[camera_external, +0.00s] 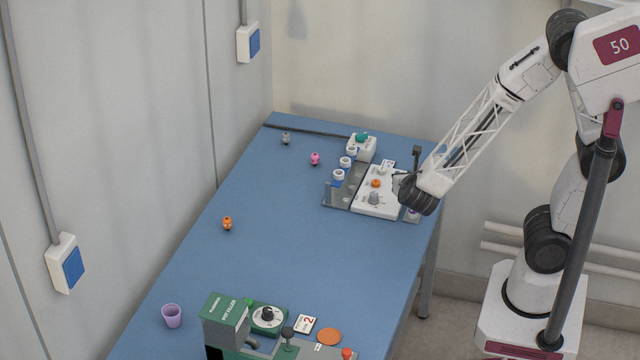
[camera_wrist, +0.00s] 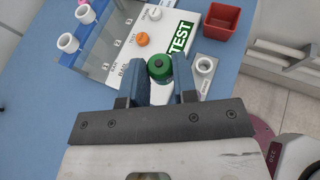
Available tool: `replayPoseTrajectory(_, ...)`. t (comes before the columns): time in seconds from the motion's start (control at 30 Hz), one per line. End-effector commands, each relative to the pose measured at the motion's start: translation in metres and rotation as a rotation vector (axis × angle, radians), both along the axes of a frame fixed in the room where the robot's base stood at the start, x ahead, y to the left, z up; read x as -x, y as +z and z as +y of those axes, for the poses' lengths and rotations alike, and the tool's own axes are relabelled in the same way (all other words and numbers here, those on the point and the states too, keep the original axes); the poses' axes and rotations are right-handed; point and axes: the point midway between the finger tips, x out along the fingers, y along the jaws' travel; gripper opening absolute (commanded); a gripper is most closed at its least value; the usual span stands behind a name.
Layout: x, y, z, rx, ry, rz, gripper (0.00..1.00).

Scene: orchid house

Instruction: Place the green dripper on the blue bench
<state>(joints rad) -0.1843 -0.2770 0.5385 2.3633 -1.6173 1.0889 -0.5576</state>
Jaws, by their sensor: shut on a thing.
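My gripper (camera_wrist: 160,78) is shut on the green dripper (camera_wrist: 160,66), which sits between its two blue-grey fingers in the wrist view. In the external view my gripper (camera_external: 402,183) is at the right end of the white test panel, and I cannot make out the dripper there. In the wrist view the dripper is over or beside the panel's green TEST label (camera_wrist: 181,37); its height above the panel is unclear. The blue bench (camera_external: 290,230) has a wide bare top in the external view. It also shows in the wrist view (camera_wrist: 30,80).
Grey (camera_external: 285,137), pink (camera_external: 315,158) and orange (camera_external: 227,223) drippers stand apart on the bench. A purple cup (camera_external: 172,316) and green pot filler (camera_external: 226,318) stand in front. The bench's middle is clear.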

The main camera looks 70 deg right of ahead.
Motion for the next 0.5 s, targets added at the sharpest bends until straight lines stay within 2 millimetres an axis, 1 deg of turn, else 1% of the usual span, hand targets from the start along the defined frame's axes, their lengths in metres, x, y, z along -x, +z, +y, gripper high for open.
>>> replayPoseTrajectory(0.03,0.004,-0.003,0.008,0.000,0.005,0.002,0.05)
replayPoseTrajectory(0.1,0.011,-0.006,0.016,0.001,0.003,0.003,0.05)
replayPoseTrajectory(0.5,0.050,-0.023,0.058,0.002,0.002,0.003,0.05)
